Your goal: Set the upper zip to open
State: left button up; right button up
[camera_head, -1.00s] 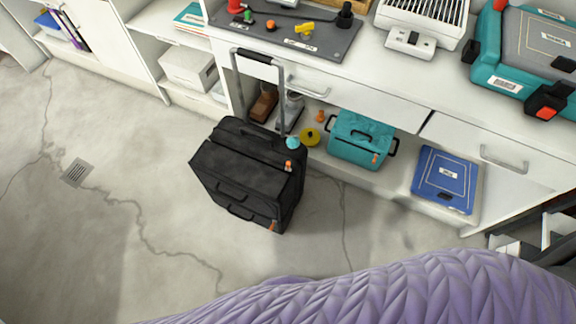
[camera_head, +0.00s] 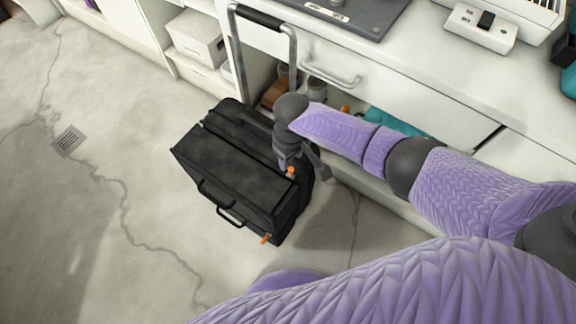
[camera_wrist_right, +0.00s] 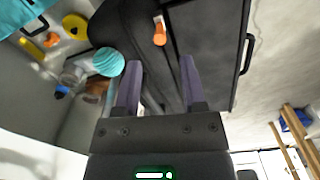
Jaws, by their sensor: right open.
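The black suitcase (camera_head: 235,165) stands on the floor in front of the shelving, its pull handle (camera_head: 262,20) raised. The upper zip's orange pull (camera_head: 291,172) is at the suitcase's upper right corner, and it also shows in the right wrist view (camera_wrist_right: 159,31). A second orange pull (camera_head: 265,239) is low on the near edge. My right gripper (camera_head: 304,168) is just above that corner. In the right wrist view its fingers (camera_wrist_right: 160,80) are apart and empty, with the upper pull beyond the fingertips, not touched. My left gripper is out of view.
The white counter and drawers (camera_head: 400,100) stand close behind my right arm. A teal case (camera_head: 395,122) is partly hidden by that arm. In the right wrist view a turquoise ball (camera_wrist_right: 108,62) lies left of the fingers. Floor left of the suitcase is clear.

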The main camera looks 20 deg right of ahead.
aim_at(291, 168)
notch_tip(291, 168, down, 7)
jog(key=b, duration=0.3)
jog(key=shift+b, duration=0.4)
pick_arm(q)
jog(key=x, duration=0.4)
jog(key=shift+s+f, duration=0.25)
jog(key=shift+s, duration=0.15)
pick_arm(e)
grip_shut()
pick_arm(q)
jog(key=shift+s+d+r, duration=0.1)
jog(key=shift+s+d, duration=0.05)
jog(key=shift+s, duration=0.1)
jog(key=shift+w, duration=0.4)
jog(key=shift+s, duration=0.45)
